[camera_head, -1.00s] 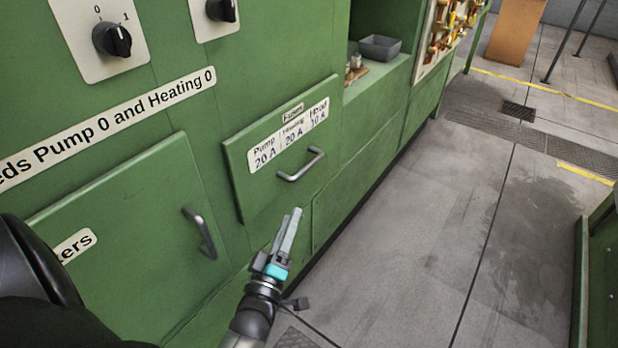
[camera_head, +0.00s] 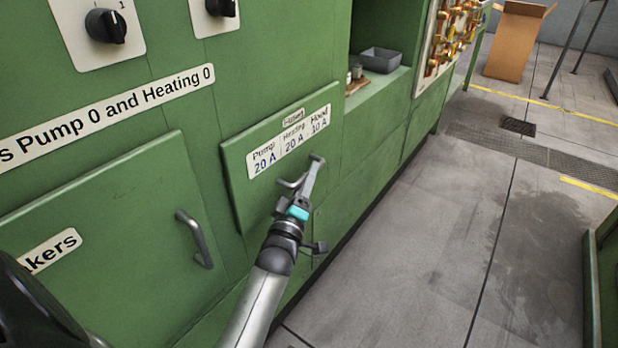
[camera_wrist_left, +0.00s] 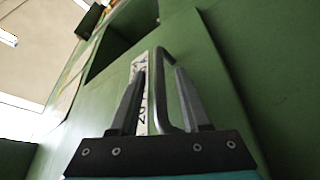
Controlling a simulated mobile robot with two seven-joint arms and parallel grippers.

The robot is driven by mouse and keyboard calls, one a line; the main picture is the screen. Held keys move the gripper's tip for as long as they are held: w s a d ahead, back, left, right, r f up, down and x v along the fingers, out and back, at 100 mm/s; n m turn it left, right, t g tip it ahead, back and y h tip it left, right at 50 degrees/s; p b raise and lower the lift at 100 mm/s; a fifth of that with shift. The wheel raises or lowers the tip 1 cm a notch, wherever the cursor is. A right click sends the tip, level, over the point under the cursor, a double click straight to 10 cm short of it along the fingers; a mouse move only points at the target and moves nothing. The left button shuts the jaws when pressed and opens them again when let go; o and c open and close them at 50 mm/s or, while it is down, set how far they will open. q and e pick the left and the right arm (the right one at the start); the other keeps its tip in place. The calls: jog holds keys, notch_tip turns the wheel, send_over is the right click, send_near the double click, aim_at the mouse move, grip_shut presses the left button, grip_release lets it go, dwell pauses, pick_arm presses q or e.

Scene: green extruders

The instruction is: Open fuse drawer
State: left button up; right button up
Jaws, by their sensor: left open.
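The fuse drawer (camera_head: 252,196) is a green front panel with a white label reading Pump, Heating and Hood with amperages. It looks closed. Its grey bar handle (camera_head: 291,183) is partly hidden behind my left gripper (camera_head: 308,178), whose fingers overlap its right end in the head view. My right gripper is not in view.
A second green door with a grey handle (camera_head: 194,239) is at the left. Black knobs (camera_head: 105,25) sit above it. A grey bin (camera_head: 380,60) stands on a shelf beyond the drawer.

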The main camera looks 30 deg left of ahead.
pick_arm(q)
jog(key=shift+w+a+r, duration=0.15)
jog(key=shift+w+a, duration=0.05)
jog(key=shift+w, duration=0.5)
grip_shut()
dwell(1.1)
